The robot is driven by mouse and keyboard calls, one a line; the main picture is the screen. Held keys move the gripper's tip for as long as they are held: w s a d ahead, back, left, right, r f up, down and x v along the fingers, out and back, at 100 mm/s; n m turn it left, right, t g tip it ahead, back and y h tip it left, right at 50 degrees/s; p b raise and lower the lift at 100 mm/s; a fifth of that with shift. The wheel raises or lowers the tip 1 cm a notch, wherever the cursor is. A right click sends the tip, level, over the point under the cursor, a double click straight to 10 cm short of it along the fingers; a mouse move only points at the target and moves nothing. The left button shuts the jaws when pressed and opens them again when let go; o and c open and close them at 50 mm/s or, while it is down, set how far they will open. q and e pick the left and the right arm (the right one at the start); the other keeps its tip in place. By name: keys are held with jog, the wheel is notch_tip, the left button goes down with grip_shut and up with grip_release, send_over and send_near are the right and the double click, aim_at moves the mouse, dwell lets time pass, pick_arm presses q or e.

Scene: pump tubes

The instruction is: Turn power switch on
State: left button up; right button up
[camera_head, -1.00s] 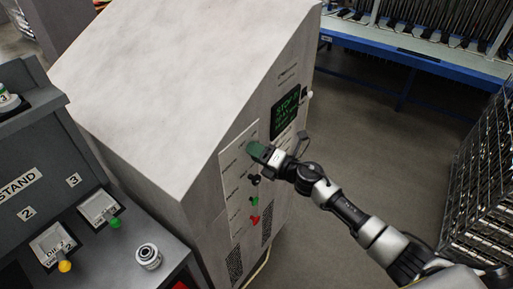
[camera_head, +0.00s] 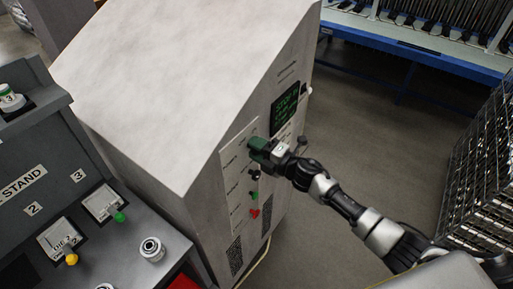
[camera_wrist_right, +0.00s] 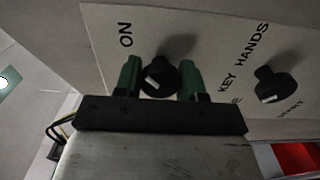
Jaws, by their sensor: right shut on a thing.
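The black power switch knob (camera_wrist_right: 160,78) sits on a pale panel (camera_head: 236,190) on the side of a large grey cabinet (camera_head: 190,80). In the right wrist view the word ON is printed left of the knob, and a white mark shows on its face. My right gripper (camera_wrist_right: 161,66) is shut on the knob, with one green finger on each side. In the head view the same gripper (camera_head: 256,147) is against the upper panel and hides this knob. My left gripper is not in view.
A second black knob (camera_wrist_right: 276,85) stands beside the KEY HANDS lettering. Below my gripper are a green button (camera_head: 254,195) and a red one (camera_head: 254,213). A dark screen (camera_head: 285,108) is above. A grey stand (camera_head: 60,180) is at left, a wire rack (camera_head: 485,170) at right.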

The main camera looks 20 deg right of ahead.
jog(key=o, duration=0.9)
jog(key=shift+s+d, duration=0.1)
jog(key=b+v, duration=0.3)
jog(key=v, duration=0.7)
jog(key=shift+s+d, duration=0.2)
jog(key=shift+s, duration=0.05)
jog(key=shift+f, duration=0.1)
